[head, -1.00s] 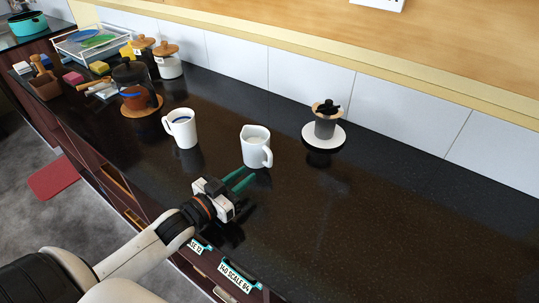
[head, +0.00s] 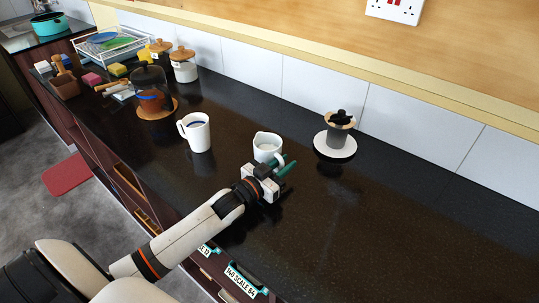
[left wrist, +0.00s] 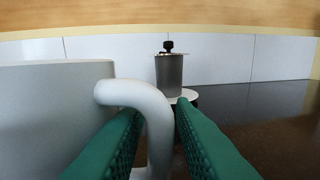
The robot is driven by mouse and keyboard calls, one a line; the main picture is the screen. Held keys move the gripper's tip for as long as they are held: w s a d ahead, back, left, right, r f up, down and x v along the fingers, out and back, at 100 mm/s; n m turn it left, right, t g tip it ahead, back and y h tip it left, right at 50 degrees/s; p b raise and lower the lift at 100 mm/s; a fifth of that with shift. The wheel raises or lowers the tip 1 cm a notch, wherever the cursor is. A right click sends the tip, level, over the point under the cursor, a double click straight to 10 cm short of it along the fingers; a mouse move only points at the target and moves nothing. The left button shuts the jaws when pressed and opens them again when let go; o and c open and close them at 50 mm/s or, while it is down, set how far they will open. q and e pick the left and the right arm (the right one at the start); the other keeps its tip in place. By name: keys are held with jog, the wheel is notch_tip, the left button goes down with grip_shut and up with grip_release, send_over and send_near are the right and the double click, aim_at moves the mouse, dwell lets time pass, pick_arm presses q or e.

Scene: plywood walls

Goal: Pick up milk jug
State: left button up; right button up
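The milk jug (head: 267,147) is a white jug with a spout, upright on the dark counter near the middle of the head view. My left gripper (head: 284,167) is at its near right side, by the handle. In the left wrist view the jug's body (left wrist: 50,105) fills the left side. Its handle (left wrist: 157,125) lies between the two green fingers (left wrist: 158,120), which stand apart on either side of it. The gripper looks open, with no clear grip on the handle. My right gripper is out of view.
A white mug (head: 195,132) stands left of the jug. A grey grinder (head: 337,134) on a white disc (head: 344,148) stands behind right, also ahead in the wrist view (left wrist: 169,75). A dark glass pot (head: 150,89) and jars stand further left. The counter's right side is clear.

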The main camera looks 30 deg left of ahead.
pick_arm(q)
jog(key=shift+w+d, duration=0.2)
jog(key=shift+w, duration=0.45)
jog(key=shift+r, duration=0.1)
grip_shut()
jog(key=shift+r, duration=0.15)
notch_tip(320, 180, up, 9)
jog(key=shift+r, duration=0.2)
dwell(0.5)
